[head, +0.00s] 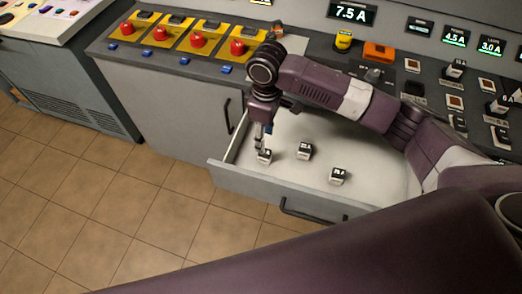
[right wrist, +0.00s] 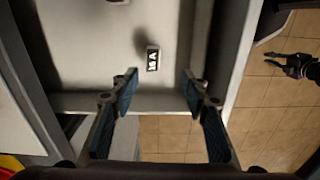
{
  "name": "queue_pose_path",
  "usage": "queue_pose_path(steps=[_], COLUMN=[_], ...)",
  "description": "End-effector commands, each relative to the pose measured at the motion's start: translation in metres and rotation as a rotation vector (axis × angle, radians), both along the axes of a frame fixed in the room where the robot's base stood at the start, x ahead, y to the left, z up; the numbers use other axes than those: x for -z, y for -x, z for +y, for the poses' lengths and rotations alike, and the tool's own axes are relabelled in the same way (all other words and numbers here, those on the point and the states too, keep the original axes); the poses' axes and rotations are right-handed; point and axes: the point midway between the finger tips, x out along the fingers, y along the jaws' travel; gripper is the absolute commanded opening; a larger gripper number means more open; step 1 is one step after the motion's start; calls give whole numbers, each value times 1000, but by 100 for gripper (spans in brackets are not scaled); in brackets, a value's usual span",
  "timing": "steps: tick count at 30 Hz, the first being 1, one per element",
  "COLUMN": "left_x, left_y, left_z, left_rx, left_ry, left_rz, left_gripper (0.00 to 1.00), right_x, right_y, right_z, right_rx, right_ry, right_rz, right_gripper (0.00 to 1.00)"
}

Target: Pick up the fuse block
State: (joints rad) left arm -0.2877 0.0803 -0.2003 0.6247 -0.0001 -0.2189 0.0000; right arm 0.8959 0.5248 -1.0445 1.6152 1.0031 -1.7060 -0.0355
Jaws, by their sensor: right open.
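Three small dark fuse blocks with white labels are in the open drawer (head: 232,176): a left one (head: 264,157), a middle one (head: 304,150) and a right one (head: 339,176). My right gripper (head: 267,136) points down just above the left block. In the right wrist view, its fingers (right wrist: 160,82) are open and empty, with one fuse block (right wrist: 153,59) beyond and between the tips. Part of another block (right wrist: 118,2) shows at the top edge.
The drawer's front wall (right wrist: 165,103) runs close to my right fingertips. A control panel with red buttons (head: 198,40), a yellow knob (head: 343,40) and displays (head: 352,13) is behind the drawer. The tiled floor (head: 120,215) at left is clear.

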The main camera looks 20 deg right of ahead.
Motion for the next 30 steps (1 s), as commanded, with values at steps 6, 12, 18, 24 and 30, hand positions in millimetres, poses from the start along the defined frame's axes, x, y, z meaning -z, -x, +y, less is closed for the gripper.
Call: queue_pose_path(steps=[6, 12, 18, 24, 30], left_x=[32, 46, 44, 39, 37], left_y=[11, 23, 20, 15, 11], left_z=[0, 1, 1, 0, 0], left_rx=[0, -1, -1, -1, -1], left_ry=[-1, -3, -2, -1, 0], left_rz=[14, 31, 27, 19, 13], left_gripper=[17, 17, 17, 17, 17], right_x=[29, 41, 58, 81, 110], right_y=[-2, -3, -2, -3, -4], right_z=[-5, -5, -6, -6, -6], right_rx=[3, 3, 4, 4, 3], right_ry=[9, 11, 12, 12, 12], right_rz=[4, 4, 8, 8, 6], right_gripper=[42, 42, 42, 42, 42])
